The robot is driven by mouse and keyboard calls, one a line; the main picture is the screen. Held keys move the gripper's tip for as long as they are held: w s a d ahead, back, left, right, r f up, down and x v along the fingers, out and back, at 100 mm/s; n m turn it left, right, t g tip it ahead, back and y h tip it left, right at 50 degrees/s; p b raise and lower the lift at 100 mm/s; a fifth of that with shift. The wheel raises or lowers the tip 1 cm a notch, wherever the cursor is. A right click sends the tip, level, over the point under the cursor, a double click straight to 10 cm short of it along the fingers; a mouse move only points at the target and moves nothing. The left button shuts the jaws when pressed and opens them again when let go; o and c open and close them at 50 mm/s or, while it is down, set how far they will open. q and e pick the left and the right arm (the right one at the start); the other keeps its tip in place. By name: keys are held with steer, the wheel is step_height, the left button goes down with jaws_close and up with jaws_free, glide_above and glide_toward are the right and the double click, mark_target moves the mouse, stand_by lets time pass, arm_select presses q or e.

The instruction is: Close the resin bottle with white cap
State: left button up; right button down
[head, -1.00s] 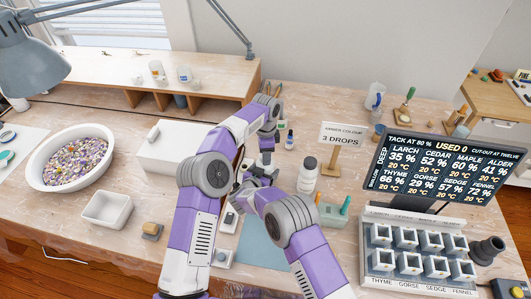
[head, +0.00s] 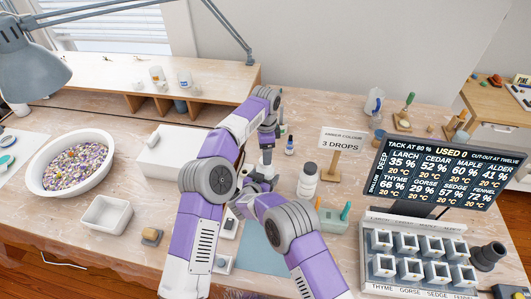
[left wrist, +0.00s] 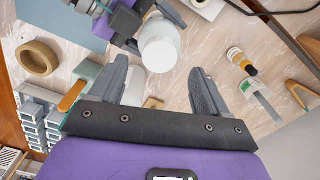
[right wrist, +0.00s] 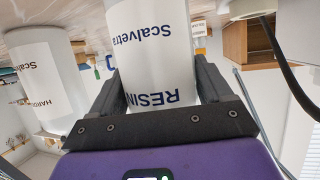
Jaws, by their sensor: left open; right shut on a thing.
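The white resin bottle (right wrist: 155,50), labelled RESIN, is held between the fingers of my right gripper (right wrist: 155,85). In the left wrist view a round white top (left wrist: 158,52) shows beside the right gripper; I cannot tell whether it is the bare bottle or a cap. My left gripper (left wrist: 158,78) is open, its fingers spread with that white top ahead and between them. In the head view my arms hide most of the resin bottle. I cannot make out a separate white cap with certainty.
A white hardener bottle (head: 308,180) stands close by on the right, also in the right wrist view (right wrist: 38,80). A drops sign (head: 342,140), a small amber bottle (left wrist: 236,55) and a dark display board (head: 430,175) are near. A white box (head: 170,150) lies left of my arms.

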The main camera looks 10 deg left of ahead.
arm_select(q)
steer(key=shift+c, duration=0.2)
steer(key=shift+s+n, duration=0.1)
steer(key=shift+n, duration=1)
steer(key=n, duration=0.4)
steer(key=shift+a+r, duration=0.1)
steer(key=shift+r, duration=0.05)
steer(key=n, duration=0.4)
steer(key=shift+r, duration=0.35)
steer(key=n, duration=0.2)
steer(key=r+n, duration=0.1)
steer(key=n, duration=0.2)
steer(key=r+n, duration=0.1)
steer(key=n, duration=0.2)
steer(key=shift+r+n, duration=0.25)
steer(key=shift+n, duration=0.15)
steer(key=shift+f, duration=4.05)
